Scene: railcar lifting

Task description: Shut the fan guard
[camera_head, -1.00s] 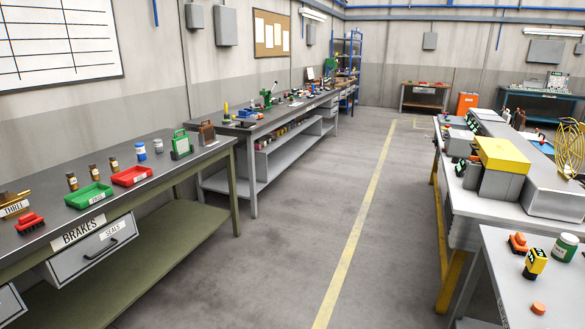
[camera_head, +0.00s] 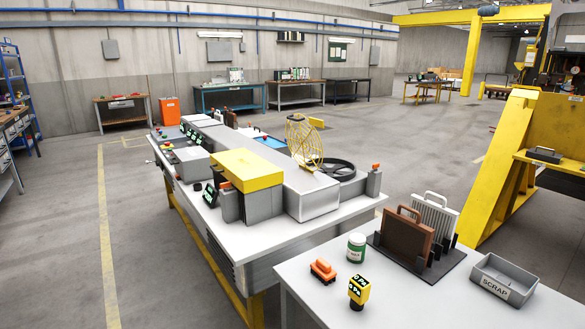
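The fan guard (camera_head: 304,139) is a yellow wire grille. It stands tilted up and open on the long grey unit on the white bench (camera_head: 245,240). The dark round fan ring (camera_head: 334,169) lies uncovered beside it, to the right. A small post with an orange top (camera_head: 375,180) stands right of the ring. Neither of my grippers is in view.
A grey box with a yellow lid (camera_head: 247,169) stands on the bench's near side. A nearer table (camera_head: 410,290) holds a green jar, a filter rack and a scrap bin (camera_head: 502,280). Open floor (camera_head: 135,230) lies left of the bench.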

